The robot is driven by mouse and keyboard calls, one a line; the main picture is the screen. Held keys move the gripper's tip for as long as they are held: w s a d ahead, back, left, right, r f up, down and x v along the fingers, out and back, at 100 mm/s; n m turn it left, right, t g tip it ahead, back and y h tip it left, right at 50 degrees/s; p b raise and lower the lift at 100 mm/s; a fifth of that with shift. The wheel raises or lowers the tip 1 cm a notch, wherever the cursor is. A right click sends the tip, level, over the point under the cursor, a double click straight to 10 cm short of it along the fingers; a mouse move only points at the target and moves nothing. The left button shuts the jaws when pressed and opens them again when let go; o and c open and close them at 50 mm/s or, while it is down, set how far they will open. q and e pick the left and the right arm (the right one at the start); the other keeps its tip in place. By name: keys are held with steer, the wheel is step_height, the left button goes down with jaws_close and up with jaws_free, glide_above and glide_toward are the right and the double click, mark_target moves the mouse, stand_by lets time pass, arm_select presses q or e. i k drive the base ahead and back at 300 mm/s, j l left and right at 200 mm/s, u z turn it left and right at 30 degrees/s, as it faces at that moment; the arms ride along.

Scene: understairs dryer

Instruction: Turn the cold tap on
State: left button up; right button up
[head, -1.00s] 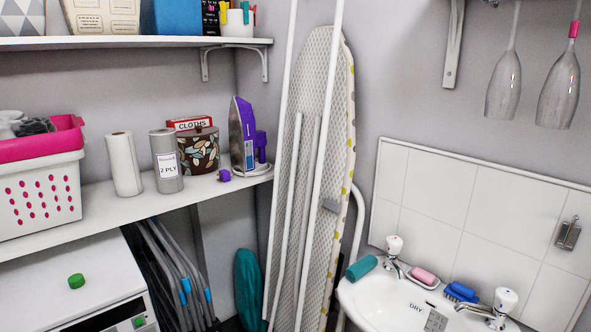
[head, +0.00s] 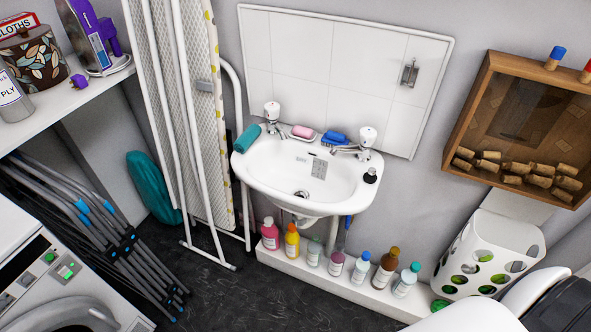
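A white sink (head: 325,194) is fixed to the wall. It has two chrome taps with white knobs, a left tap (head: 272,113) and a right tap (head: 367,140). I cannot read a hot or cold mark on either knob. No water shows from either spout. The basin looks empty, with a drain near its middle. A white and black part, which seems to be my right arm, shows at the bottom right. Neither of my grippers is visible.
A teal roll (head: 248,138), pink soap (head: 302,131), a blue brush (head: 334,137) and a small dark stopper (head: 370,175) lie on the sink rim. Several bottles stand on the ledge (head: 345,285) below. The ironing board (head: 205,120) leans at left. A white basket (head: 490,252) stands right.

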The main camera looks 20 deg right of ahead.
mark_target(368, 135)
steer(key=z, duration=1.25)
